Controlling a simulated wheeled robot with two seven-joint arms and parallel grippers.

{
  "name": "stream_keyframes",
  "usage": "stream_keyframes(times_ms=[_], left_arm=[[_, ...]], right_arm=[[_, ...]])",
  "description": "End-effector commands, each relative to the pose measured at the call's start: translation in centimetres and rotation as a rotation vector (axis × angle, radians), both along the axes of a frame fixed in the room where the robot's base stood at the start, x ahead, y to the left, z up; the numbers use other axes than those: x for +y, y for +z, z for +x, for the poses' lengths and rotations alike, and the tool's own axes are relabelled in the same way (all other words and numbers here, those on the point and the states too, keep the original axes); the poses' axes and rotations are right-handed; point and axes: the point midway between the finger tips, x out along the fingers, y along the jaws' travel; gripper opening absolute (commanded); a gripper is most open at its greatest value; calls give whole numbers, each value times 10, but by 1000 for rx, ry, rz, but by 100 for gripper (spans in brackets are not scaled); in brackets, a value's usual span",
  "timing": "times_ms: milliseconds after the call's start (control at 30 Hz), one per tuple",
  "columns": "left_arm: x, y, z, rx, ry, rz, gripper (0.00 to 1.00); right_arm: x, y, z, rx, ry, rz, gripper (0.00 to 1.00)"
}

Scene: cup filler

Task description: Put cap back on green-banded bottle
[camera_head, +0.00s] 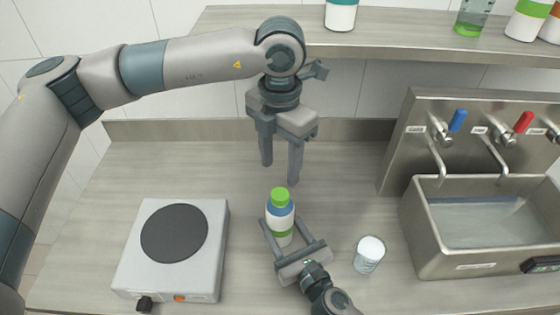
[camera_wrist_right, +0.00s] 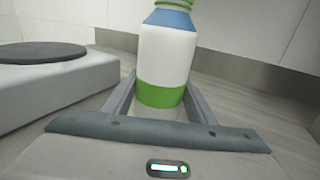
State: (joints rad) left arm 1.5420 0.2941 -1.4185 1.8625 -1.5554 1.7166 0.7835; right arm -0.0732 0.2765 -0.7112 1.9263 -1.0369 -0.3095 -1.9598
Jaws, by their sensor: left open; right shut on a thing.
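The green-banded bottle (camera_head: 280,214) stands upright on the counter; it has a white body, a blue shoulder and a green band low down. A green cap (camera_head: 280,196) sits on its top; I cannot tell how tightly. My right gripper (camera_head: 283,229) is shut on the bottle's lower body, one finger on each side. In the right wrist view the bottle (camera_wrist_right: 167,55) stands between the fingers, its top cut off by the frame. My left gripper (camera_head: 281,173) is open and empty, pointing down above the bottle and apart from the cap.
A hot plate (camera_head: 205,270) stands to the left. A clear cup with white contents (camera_head: 370,254) is just right of my right gripper. A metal sink (camera_head: 433,235) with taps is at the right. A shelf (camera_head: 400,40) with several bottles runs along the back.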

Motion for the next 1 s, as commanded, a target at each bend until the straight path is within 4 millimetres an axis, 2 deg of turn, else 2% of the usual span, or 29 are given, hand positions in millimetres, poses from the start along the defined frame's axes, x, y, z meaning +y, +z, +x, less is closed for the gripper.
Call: stream_keyframes(times_ms=[267, 700, 1000], left_arm=[[0, -12, 0, 1, -1, 1, 48], [0, -65, -1, 1, -1, 1, 48], [0, -80, 0, 0, -1, 0, 48]], right_arm=[[0, 0, 0, 0, 0, 0, 0], [0, 0, 0, -1, 0, 0, 0], [0, 0, 0, -1, 0, 0, 0]])
